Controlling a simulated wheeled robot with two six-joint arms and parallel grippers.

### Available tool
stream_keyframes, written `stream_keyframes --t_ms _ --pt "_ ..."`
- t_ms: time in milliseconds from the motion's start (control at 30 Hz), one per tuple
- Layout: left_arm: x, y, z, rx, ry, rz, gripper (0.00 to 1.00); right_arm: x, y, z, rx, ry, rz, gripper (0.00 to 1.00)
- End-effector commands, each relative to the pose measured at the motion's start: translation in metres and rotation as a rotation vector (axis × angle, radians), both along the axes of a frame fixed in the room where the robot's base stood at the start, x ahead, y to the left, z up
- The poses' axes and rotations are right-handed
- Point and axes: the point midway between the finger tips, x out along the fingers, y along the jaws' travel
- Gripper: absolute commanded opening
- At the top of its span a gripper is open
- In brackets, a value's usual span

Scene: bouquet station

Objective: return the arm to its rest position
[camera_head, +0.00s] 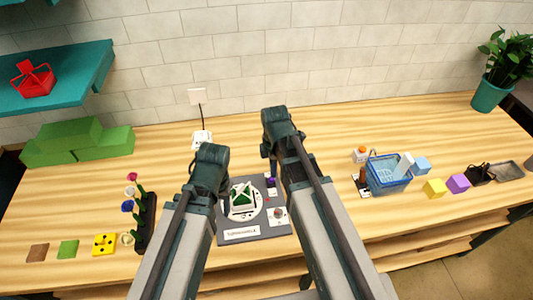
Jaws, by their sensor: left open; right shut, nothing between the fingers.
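My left arm comes in from the bottom, and its dark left gripper (209,162) is over the table, left of the grey board. The gripper is open and nothing shows in it. My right arm comes in from the bottom and reaches farther back, and its dark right gripper (280,122) is over the rear of the table near the wall. It is shut with nothing held. The fingertips of both are hard to make out from behind. The arms hide parts of the table and of the grey board (264,221).
A black rack with flowers (145,222) stands at the left, in front of green blocks (80,142). A blue basket (388,174), a yellow cube (434,188) and a purple cube (458,183) are at the right. A teal shelf (75,85) juts out at the upper left.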

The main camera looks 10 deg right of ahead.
Motion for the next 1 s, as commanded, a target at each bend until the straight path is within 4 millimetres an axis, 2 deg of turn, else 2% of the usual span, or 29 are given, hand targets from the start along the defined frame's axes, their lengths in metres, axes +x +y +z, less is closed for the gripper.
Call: stream_keyframes --t_ms 200,333,700,900,1000 --pt "0.000 0.000 -0.001 0.000 0.000 0.000 0.53 0.000 0.001 -0.001 -0.001 0.000 -0.007 0.00" --pt "0.000 0.000 -0.007 0.000 0.000 0.000 0.53 -0.011 0.009 -0.007 -0.009 0.003 -0.103 0.00" --pt "0.000 0.000 -0.039 0.000 0.000 -0.001 0.53 -0.079 0.052 -0.038 -0.080 -0.010 -0.833 0.00" --pt "0.000 0.000 -0.048 0.000 0.000 -0.001 0.53 -0.103 0.063 -0.046 -0.103 -0.034 -1.114 0.00" --pt "0.000 0.000 -0.049 0.000 0.000 -0.001 0.53 -0.108 0.065 -0.048 -0.108 -0.042 -1.191 0.00"
